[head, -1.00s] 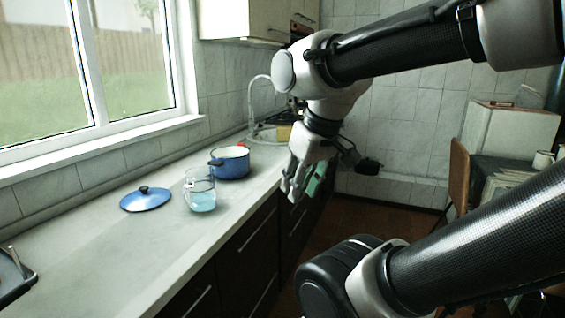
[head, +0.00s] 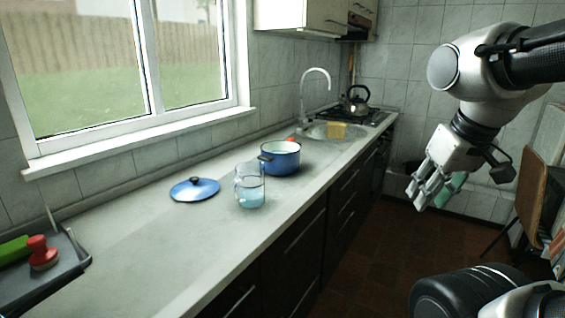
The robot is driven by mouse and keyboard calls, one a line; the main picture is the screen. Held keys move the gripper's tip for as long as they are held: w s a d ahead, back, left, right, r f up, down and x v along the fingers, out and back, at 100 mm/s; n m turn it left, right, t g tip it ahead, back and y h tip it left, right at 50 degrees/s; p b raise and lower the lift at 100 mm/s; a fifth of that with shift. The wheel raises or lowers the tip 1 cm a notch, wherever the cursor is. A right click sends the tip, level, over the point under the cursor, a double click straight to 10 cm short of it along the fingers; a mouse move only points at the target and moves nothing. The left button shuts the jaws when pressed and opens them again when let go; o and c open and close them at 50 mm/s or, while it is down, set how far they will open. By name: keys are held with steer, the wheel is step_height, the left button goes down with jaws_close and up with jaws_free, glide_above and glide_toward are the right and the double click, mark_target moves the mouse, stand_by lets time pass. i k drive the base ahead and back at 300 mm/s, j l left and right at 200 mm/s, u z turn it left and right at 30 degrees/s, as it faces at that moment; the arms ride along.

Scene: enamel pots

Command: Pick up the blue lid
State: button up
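The blue lid (head: 195,189) with a dark knob lies flat, knob up, on the light countertop, left of the glass jug and the pot. The blue enamel pot (head: 280,160) with a white inside stands open behind and right of it. My gripper (head: 428,192) hangs to the right of the counter over the floor, well away from the lid. Its fingers point down. Something green shows by the fingers, and I cannot tell whether it is held or how far the fingers are apart.
A glass jug (head: 250,188) with bluish liquid stands between lid and pot. A grey tray (head: 60,275) with red and green items is at the near left. The sink (head: 318,132), yellow sponge (head: 337,131) and kettle (head: 356,100) are farther back. Counter left of the lid is clear.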

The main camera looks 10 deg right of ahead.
mark_target(195, 188)
steer(key=i+l+u, duration=0.1)
steer(key=u, duration=0.3)
steer(key=l+u, duration=0.1)
steer(key=u, duration=0.3)
steer(key=i+l+u, duration=0.1)
steer(key=u, duration=0.3)
steer(key=l+u, duration=0.25)
steer(key=u, duration=0.15)
steer(key=k+l+u, duration=0.1)
steer(key=l+u, duration=0.4)
steer(key=l, duration=1.4)
